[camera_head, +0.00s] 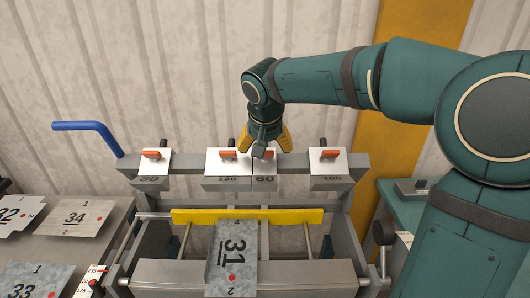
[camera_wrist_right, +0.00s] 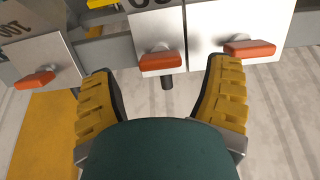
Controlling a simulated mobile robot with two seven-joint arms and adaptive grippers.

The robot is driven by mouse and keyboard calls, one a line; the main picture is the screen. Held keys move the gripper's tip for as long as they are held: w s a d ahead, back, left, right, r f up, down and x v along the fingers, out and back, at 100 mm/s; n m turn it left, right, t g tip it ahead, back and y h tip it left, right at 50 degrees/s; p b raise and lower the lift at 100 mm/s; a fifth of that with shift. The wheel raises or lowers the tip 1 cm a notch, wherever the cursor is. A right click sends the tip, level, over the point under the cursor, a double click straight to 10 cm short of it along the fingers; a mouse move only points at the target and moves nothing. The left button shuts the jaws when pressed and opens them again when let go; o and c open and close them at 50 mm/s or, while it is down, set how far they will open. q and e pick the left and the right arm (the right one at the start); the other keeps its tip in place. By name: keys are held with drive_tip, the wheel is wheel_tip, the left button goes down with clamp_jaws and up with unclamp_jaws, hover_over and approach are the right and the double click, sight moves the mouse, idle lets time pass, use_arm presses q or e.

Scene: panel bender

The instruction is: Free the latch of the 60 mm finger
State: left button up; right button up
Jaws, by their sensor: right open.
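The 60 mm finger (camera_head: 264,171) is a pale block on the grey clamping beam (camera_head: 192,167), directly right of the 120 finger (camera_head: 226,170). Its orange latch is partly hidden by my gripper in the head view; the right wrist view shows the orange latch (camera_wrist_right: 161,62) clearly, lying crosswise on the block. My right gripper (camera_head: 264,149) is open and empty, its yellow fingers spread above the 60 finger. In the right wrist view the latch lies between and just beyond the fingertips (camera_wrist_right: 163,72), apparently touching neither. My left gripper is not in view.
The 120 finger's latch (camera_wrist_right: 250,48) is close to one fingertip. Another latched finger (camera_head: 327,168) stands right, one (camera_head: 154,167) left. Below are a yellow bar (camera_head: 200,216) and sheet 31 (camera_head: 231,262). A blue handle (camera_head: 88,126) rises left; sheet 34 (camera_head: 78,217) lies on a side table.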

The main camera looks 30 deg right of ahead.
drive_tip(key=shift+x, duration=1.2)
drive_tip(key=c, duration=1.2)
